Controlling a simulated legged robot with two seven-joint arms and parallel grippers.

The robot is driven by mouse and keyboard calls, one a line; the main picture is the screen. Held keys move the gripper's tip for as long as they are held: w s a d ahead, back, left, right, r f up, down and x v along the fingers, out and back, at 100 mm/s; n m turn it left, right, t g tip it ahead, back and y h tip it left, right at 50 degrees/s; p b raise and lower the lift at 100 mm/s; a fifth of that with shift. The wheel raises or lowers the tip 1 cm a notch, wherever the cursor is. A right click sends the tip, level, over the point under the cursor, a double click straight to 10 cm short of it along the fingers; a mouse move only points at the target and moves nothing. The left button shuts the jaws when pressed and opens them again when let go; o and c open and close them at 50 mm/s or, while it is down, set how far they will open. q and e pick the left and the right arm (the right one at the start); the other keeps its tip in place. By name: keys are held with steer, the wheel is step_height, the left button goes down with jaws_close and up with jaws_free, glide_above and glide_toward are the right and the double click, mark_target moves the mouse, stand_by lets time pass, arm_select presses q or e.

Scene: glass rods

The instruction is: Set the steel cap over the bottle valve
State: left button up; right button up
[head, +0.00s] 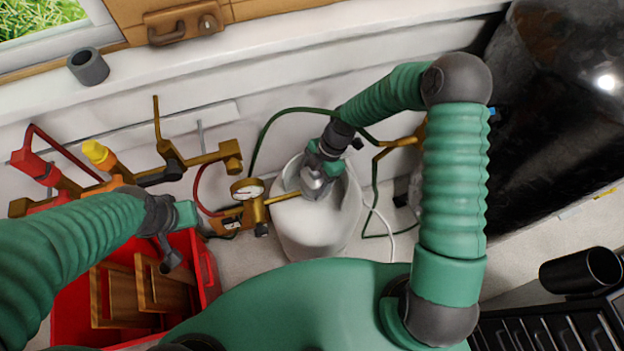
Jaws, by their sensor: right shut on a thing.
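The white bottle (308,232) stands upright against the wall at the middle of the head view. The steel cap (314,182) is a grey metal piece at the bottle's top. My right gripper (320,165) is shut on the cap and points down over the bottle's top. The valve is hidden behind the cap and gripper. I cannot tell whether the cap touches the bottle. My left gripper (169,250) hangs over the red crate, away from the bottle; its fingers are too unclear to tell open from shut.
A brass regulator with a gauge (247,190) sits left of the bottle, with brass pipework and hoses around it. The red crate (207,270) holds wooden pieces. A grey ring (88,67) stands on the sill. A black cylinder (580,271) lies at right.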

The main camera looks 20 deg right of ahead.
mark_target(317, 173)
steer(key=shift+f+b, duration=0.4)
steer(key=shift+f, duration=0.15)
steer(key=o, duration=1.3)
steer(key=p+v, duration=0.3)
steer(key=v, duration=0.1)
steer(key=shift+d+r+p, duration=0.1)
steer(key=shift+r+p, duration=0.25)
steer(key=shift+p, duration=0.05)
steer(key=shift+p+v, duration=2.4)
steer(key=shift+v, duration=0.8)
steer(key=shift+w+d+f, duration=0.1)
